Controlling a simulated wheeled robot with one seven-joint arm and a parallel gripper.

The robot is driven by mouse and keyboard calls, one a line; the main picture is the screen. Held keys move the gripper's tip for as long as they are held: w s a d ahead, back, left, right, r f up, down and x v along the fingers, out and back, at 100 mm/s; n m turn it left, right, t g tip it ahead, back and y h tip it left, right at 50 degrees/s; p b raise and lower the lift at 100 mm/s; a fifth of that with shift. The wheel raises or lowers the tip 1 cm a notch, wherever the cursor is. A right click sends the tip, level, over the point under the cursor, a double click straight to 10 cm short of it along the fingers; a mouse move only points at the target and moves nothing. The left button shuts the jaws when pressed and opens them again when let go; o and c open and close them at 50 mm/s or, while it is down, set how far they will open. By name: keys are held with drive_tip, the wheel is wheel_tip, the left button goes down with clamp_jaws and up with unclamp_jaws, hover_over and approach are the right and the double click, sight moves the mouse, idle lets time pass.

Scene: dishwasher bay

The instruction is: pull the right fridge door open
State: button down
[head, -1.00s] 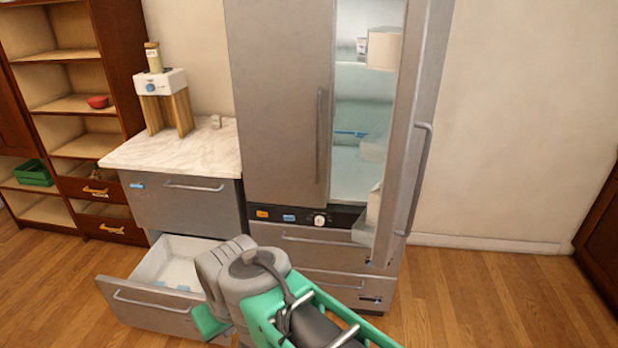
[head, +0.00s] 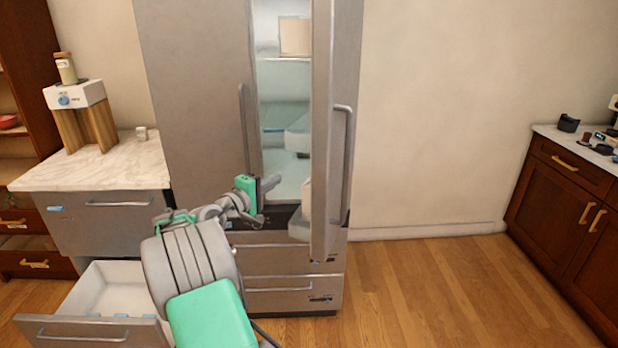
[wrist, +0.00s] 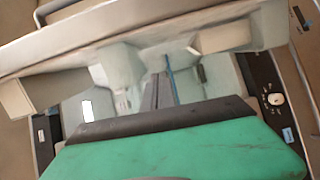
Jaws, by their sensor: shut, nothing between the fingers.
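The right fridge door (head: 332,60) stands partly open in the head view, swung outward and seen nearly edge-on. Its long grey handle (head: 347,165) is on its outer face. The lit fridge interior (head: 285,95) shows in the gap between it and the closed left door (head: 195,90). My gripper (head: 271,185) is shut and empty in front of this gap, left of the right door and away from its handle. In the wrist view, the door's edge (wrist: 150,33) crosses the top, with shelves and bins beyond my gripper's thin grey fingers (wrist: 158,92). Contact with the door cannot be told.
A pulled-out lower drawer (head: 95,325) stands at the front left, below a marble counter (head: 90,170). Drawers (head: 280,265) lie under the fridge doors. The floor (head: 430,290) right of the fridge is clear up to a brown cabinet (head: 570,185).

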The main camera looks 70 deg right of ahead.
drive_tip(key=s+d+p, duration=0.4)
drive_tip(key=s+d, duration=0.2)
drive_tip(key=d, duration=0.4)
drive_tip(key=shift+s+d+r+g+h, duration=0.2)
drive_tip(key=shift+s+d+g+h, duration=0.1)
drive_tip(key=shift+d+g, duration=0.1)
